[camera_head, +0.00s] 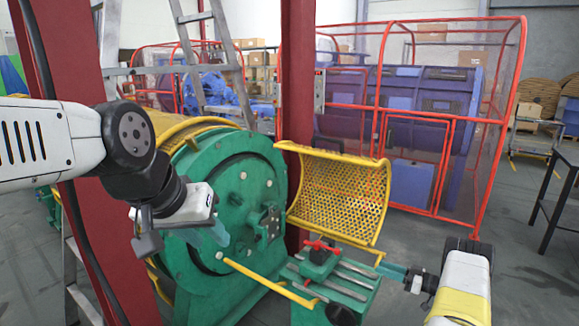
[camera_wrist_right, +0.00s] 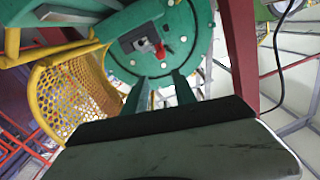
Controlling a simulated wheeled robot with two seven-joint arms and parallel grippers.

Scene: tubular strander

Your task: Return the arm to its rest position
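My left arm comes in from the left in the head view. Its gripper (camera_head: 218,234) hangs in front of the green round machine housing (camera_head: 190,248), with a teal finger showing; its opening is hidden at this angle. My right arm enters at the lower right. Its gripper (camera_head: 384,267) points left, close to the right end of the green slotted block (camera_head: 355,290) with red handles (camera_head: 321,245). In the right wrist view the two teal fingers (camera_wrist_right: 160,82) stand apart with nothing between them. The green housing (camera_wrist_right: 170,40) shows beyond them. I cannot tell whether either gripper touches anything.
A yellow perforated guard (camera_head: 340,195) stands open beside the housing. Yellow bars (camera_head: 270,280) run low in front. Dark red posts (camera_head: 297,90) and a ladder (camera_head: 215,60) stand close. A red mesh cage (camera_head: 440,130) is behind.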

